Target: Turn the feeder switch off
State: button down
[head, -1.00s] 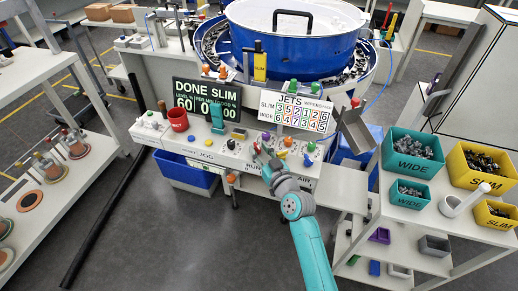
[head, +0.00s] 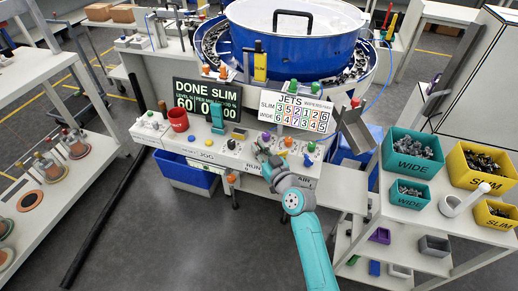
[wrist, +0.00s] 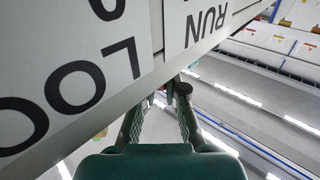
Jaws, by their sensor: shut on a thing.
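My gripper (head: 263,152) is at the front edge of the white control desk (head: 225,154), by the RUN lettering. In the wrist view, its two dark green fingers (wrist: 158,100) reach up under the lettered panel (wrist: 120,70). A dark round-ended knob (wrist: 183,89) shows at the right fingertip. This looks like the feeder switch, with the gripper shut on it; the contact itself is hard to make out. In the head view my gripper covers the switch, so its position cannot be read.
The blue feeder bowl (head: 290,50) stands behind the desk. A red mug (head: 179,121), a DONE SLIM display (head: 207,104) and a JETS board (head: 297,112) are on the desk. Colored knobs surround my gripper. Teal WIDE bins (head: 410,165) and yellow SLIM bins (head: 480,180) are at right.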

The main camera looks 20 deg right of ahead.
jog(key=shift+f+n+y, duration=0.15)
jog(key=shift+n+y, duration=0.45)
jog(key=shift+y, duration=0.3)
jog(key=c, duration=1.2)
grip_release()
jog(key=shift+c, duration=0.2)
jog(key=shift+m+h, duration=0.5)
jog(key=shift+h, duration=0.2)
